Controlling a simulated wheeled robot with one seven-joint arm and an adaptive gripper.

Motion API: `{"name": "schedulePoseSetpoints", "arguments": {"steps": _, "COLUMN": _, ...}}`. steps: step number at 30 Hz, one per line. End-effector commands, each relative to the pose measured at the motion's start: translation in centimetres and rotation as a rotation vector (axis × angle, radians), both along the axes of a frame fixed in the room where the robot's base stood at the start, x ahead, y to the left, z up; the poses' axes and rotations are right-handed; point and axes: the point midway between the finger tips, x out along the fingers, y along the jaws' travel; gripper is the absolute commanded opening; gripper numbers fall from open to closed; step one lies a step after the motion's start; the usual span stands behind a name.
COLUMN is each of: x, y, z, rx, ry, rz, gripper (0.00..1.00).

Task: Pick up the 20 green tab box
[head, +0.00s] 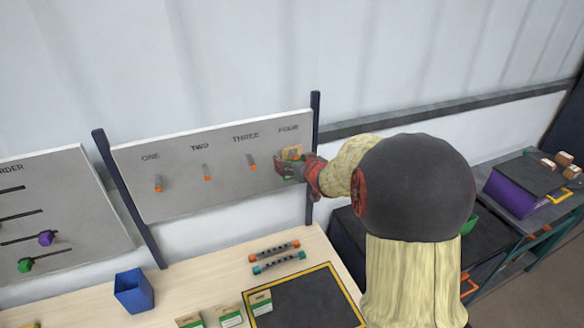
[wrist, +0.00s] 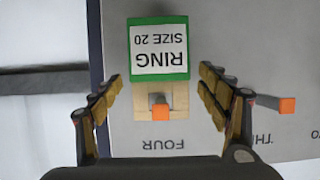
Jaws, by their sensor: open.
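The size 20 green tab box (wrist: 159,50) hangs on the orange-tipped hook (wrist: 160,109) under FOUR on the grey board. In the wrist view it has a green front with a white label reading "RING SIZE 20", upside down, and a tan tab around the hook. My gripper (wrist: 163,78) is open, with one finger on each side of the box's tab end and gaps visible on both sides. In the head view, the box's tan part (head: 291,152) shows above my gripper (head: 287,170), and my arm and gripper hide the rest.
The hooks under ONE (head: 158,184), TWO (head: 207,172) and THREE (head: 251,161) are empty. A blue bin (head: 134,291), a dark yellow-edged mat (head: 305,305), two tube-like parts (head: 275,250) and several small green-and-tan boxes (head: 229,315) are on the table. Dark posts flank the board.

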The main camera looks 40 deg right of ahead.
Motion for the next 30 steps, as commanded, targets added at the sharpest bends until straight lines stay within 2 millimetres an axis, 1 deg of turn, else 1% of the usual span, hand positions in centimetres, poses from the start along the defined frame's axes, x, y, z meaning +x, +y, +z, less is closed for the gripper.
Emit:
{"name": "schedulePoseSetpoints", "arguments": {"steps": 5, "x": -0.01, "y": -0.01, "z": 0.03, "rx": 0.000, "ry": 0.000, "rz": 0.000, "gripper": 0.75}}
{"name": "schedulePoseSetpoints", "arguments": {"steps": 30, "x": -0.02, "y": -0.01, "z": 0.06, "rx": 0.000, "ry": 0.000, "rz": 0.000, "gripper": 0.28}}
